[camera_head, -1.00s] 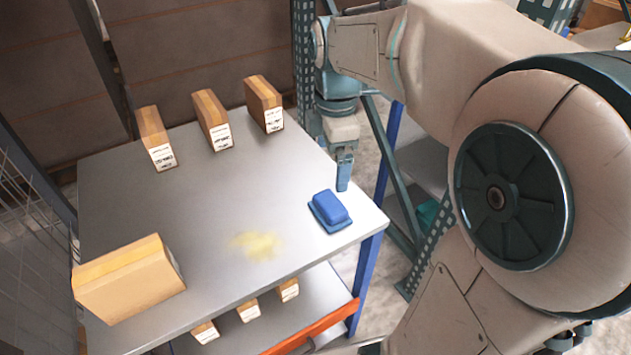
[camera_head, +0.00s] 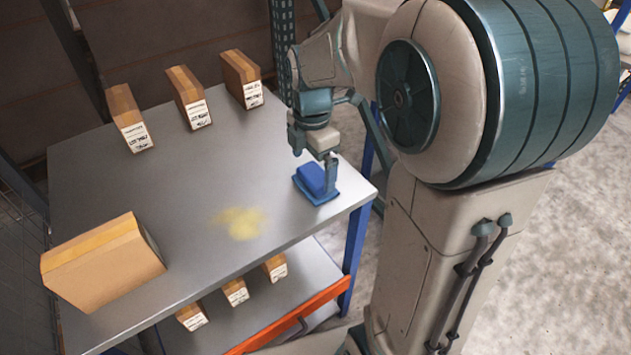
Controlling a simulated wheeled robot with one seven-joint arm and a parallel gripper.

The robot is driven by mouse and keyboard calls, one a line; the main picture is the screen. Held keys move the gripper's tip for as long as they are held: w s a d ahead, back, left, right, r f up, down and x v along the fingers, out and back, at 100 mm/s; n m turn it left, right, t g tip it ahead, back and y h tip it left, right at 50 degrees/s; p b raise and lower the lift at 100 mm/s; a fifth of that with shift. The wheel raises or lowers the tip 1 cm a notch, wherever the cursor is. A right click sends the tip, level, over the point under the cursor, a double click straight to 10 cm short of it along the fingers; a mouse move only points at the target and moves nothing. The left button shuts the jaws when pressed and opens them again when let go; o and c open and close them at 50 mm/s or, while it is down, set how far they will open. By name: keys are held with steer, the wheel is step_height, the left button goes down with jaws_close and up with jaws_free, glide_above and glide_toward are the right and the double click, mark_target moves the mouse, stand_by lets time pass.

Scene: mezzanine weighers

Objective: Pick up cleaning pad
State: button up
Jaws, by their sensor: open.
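The blue cleaning pad (camera_head: 313,182) lies on the grey metal tabletop (camera_head: 190,235), near its right corner. It has a raised blue block on a wider flat base. My gripper (camera_head: 330,174) is open and points down at the pad. One finger shows in front of the pad's right side. The other finger is hidden, so I cannot tell whether the fingers touch the pad. The pad still rests on the table.
A yellow powdery stain (camera_head: 240,223) lies left of the pad. Three small labelled cartons (camera_head: 187,97) stand along the back edge. A larger carton (camera_head: 103,262) sits at the front left. Small cartons (camera_head: 235,291) stand on the lower shelf. The table's middle is clear.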

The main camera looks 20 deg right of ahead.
mark_target(315, 174)
steer(key=f, duration=0.4)
steer(key=shift+d+f+b, duration=0.1)
steer(key=shift+d+b, duration=0.1)
steer(key=shift+b, duration=0.15)
steer(key=c, duration=0.7)
steer(key=shift+c, duration=0.2)
steer(key=shift+r, duration=0.7)
step_height(315, 174, up, 3)
steer(key=shift+f+p, duration=0.1)
steer(key=shift+p, duration=0.4)
steer(key=s+d+r+p, duration=0.1)
steer(key=s+d+r, duration=0.5)
steer(key=d, duration=0.3)
steer(key=shift+s+d+r, duration=0.3)
steer(key=shift+s+r, duration=0.05)
steer(key=shift+r, duration=0.1)
